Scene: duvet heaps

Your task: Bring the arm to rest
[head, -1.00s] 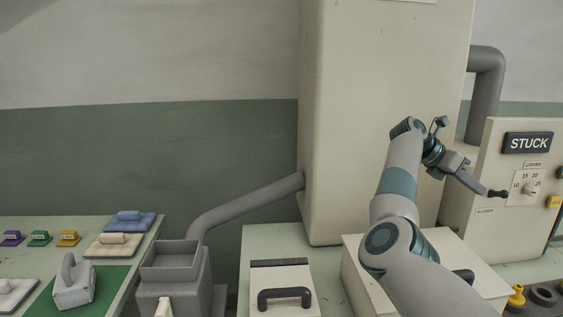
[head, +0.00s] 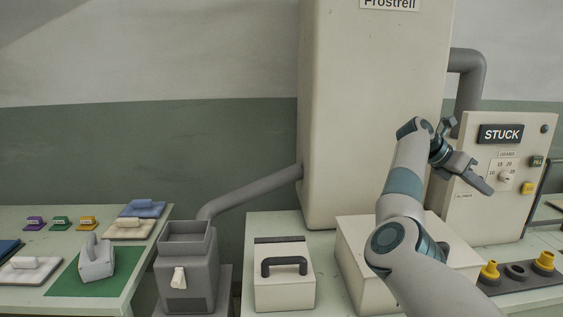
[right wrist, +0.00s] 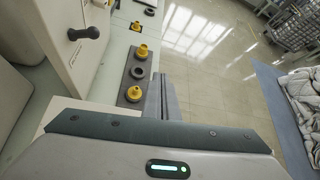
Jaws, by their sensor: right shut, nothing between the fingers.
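My right arm rises from the bottom right of the head view, bent at the elbow. In the right wrist view the shut fingers (right wrist: 168,92) point away over the floor, beside a dark strip with yellow pegs. A black-knobbed lever (right wrist: 84,33) on the panel stands apart from the fingers. My left gripper is not in view.
A tall cream cabinet (head: 375,130) stands behind the arm. A cream box with a black handle (head: 284,288) and a grey hopper (head: 188,270) are to the left. Yellow pegs (head: 543,261) stand at lower right. White bedding (right wrist: 304,90) lies at the wrist view's right edge.

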